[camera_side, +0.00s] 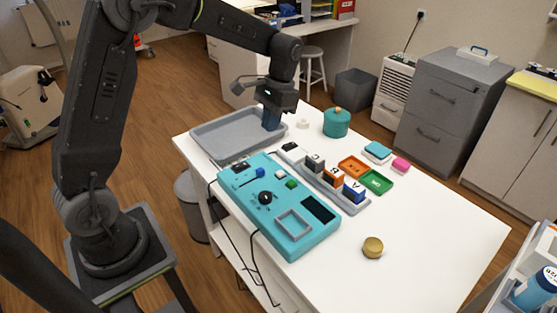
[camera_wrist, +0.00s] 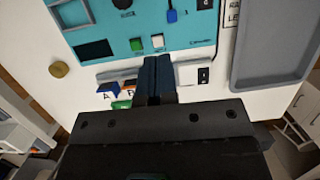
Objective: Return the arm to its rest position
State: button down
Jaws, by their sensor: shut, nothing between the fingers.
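My gripper (camera_side: 271,119) hangs at the far end of the white table, pointing down beside the right end of the grey tray (camera_side: 205,130). Its two dark blue fingers are together with nothing between them; they also show in the wrist view (camera_wrist: 158,62). In the wrist view the fingers overlap the edge of the teal panel (camera_wrist: 100,22) and hide part of the row of blocks behind them. My arm reaches over from the left of the side view. The gap between fingertips and table cannot be told exactly.
The teal panel with knob, buttons and frame lies mid-table. Lettered blocks stand in a grey rack (camera_side: 322,186). Orange (camera_side: 353,167) and green (camera_side: 375,182) trays lie beside it. A teal pot (camera_side: 337,123) stands behind, a brass knob-like piece (camera_side: 373,247) in front. The table's right front is clear.

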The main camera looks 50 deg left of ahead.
jog(key=s+d+r+t, duration=0.4)
jog(key=s+r, duration=0.5)
jog(key=s+d+t, duration=0.4)
jog(key=s+t, duration=0.1)
jog(key=s, duration=0.7)
jog(key=g, duration=0.8)
send_over(265, 175)
jog(key=w+d, duration=0.3)
jog(key=w, duration=0.1)
notch_tip(265, 175, down, 4)
jog(key=w+a+f+g, duration=0.1)
jog(key=w+a+f, duration=0.15)
jog(key=f, duration=0.25)
jog(key=w+a+f+g, duration=0.1)
jog(key=w+f, duration=0.2)
jog(key=f, duration=0.2)
jog(key=x, duration=0.9)
jog(key=shift+s+d+f, duration=0.1)
jog(key=shift+s, duration=2)
